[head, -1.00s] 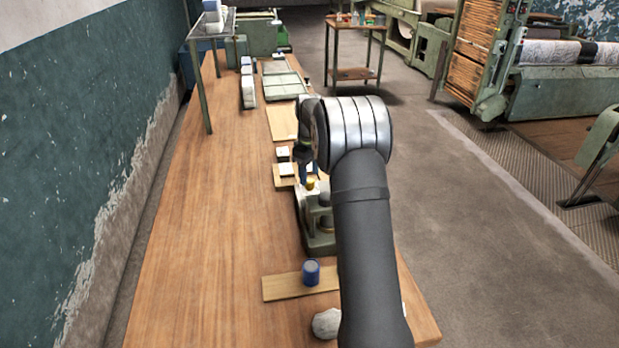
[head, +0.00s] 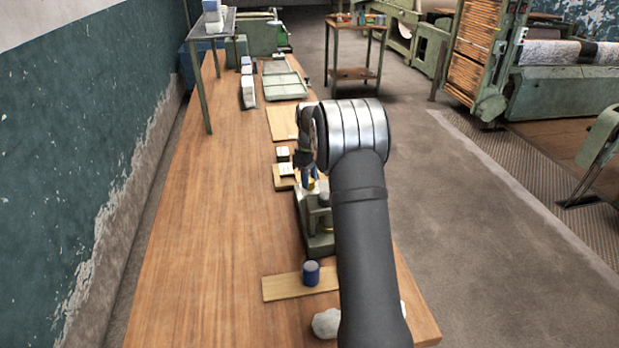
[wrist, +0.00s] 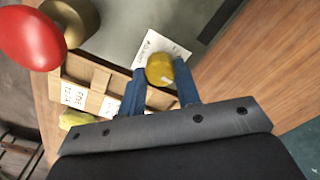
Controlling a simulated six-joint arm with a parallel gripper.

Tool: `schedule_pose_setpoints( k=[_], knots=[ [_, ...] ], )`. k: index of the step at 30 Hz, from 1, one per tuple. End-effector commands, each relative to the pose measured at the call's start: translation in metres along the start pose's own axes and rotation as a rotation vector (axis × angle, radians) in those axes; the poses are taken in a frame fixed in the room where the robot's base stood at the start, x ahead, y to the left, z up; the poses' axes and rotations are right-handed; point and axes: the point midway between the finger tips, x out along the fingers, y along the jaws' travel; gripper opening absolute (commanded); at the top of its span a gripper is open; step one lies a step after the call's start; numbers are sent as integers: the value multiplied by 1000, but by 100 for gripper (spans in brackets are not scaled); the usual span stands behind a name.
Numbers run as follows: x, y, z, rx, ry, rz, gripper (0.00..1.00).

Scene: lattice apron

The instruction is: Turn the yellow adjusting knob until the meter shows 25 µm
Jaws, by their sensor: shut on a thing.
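The yellow adjusting knob (wrist: 160,69) sits between the blue fingertips of my gripper (wrist: 158,84) in the wrist view, and the gripper is shut on it. In the head view the knob (head: 311,184) shows as a small yellow spot below my gripper (head: 309,172), on top of the grey-green instrument (head: 316,232) on the bench. A white paper label (wrist: 160,46) lies beside the knob on the instrument's surface in the wrist view. My wrist and arm hide part of the instrument in the head view. No meter reading can be made out.
A red ball-shaped knob (wrist: 28,40) on a brass part stands at the upper left of the wrist view. A blue cup (head: 311,273) stands on a wooden board (head: 284,287) in front of the instrument. The left side of the wooden bench (head: 200,240) is clear.

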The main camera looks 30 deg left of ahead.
Motion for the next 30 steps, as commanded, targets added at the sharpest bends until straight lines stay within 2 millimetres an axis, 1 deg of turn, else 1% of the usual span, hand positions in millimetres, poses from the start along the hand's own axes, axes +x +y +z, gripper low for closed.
schedule_pose_setpoints(
  k=[5,21,30],
  knots=[
    [0,0,0,66,0,-1,7],
    [-1,0,0,411,0,0,7],
    [-1,0,0,499,0,0,7]
  ],
)
